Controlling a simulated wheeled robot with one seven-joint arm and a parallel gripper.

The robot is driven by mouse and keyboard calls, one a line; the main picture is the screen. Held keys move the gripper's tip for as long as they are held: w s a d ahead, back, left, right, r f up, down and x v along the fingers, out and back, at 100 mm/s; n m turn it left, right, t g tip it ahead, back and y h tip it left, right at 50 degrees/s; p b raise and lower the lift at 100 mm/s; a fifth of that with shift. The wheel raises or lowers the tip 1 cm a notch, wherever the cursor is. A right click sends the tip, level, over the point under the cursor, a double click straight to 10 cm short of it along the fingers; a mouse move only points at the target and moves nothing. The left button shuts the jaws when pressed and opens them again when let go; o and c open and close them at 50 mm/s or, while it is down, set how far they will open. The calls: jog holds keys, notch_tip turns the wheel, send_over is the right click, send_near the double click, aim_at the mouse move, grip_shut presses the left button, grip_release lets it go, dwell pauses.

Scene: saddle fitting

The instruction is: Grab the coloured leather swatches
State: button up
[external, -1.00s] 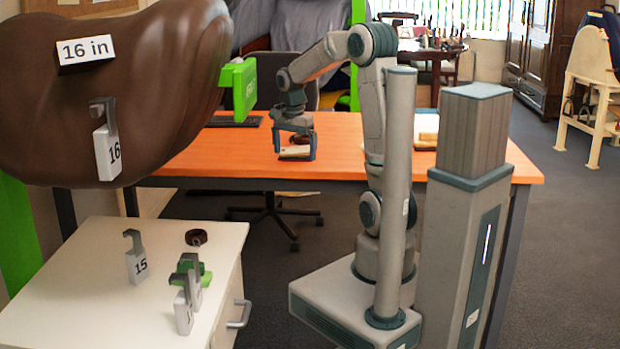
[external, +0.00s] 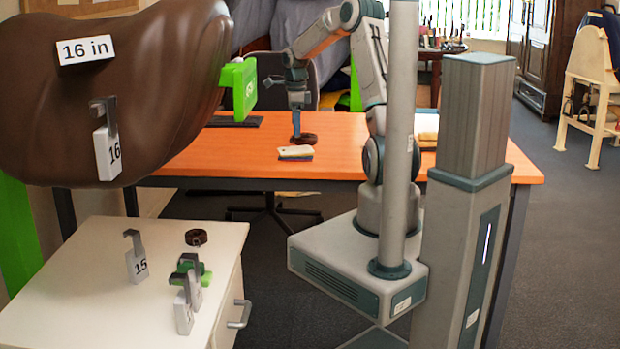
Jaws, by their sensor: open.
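A small flat stack with a cream top and a blue lower edge, which looks like the leather swatches (external: 296,152), lies on the orange desk (external: 225,150) near its front middle. My gripper (external: 296,135) points down just behind the stack, apart from it. It is seen edge-on, so its fingers overlap in the picture, but it is open and holds nothing visible. A dark brown coil (external: 307,139), perhaps a strap, lies on the desk right beside the fingertips; whether they touch it I cannot tell.
A brown saddle (external: 110,120) fills the left foreground. A white cabinet (external: 75,285) below carries numbered gauges (external: 138,262) and another brown coil (external: 196,237).

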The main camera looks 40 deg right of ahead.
aim_at(296, 150)
jog(key=f, duration=0.8)
jog(key=shift+w+f, duration=0.15)
jog(key=shift+w, duration=0.05)
jog(key=c, duration=1)
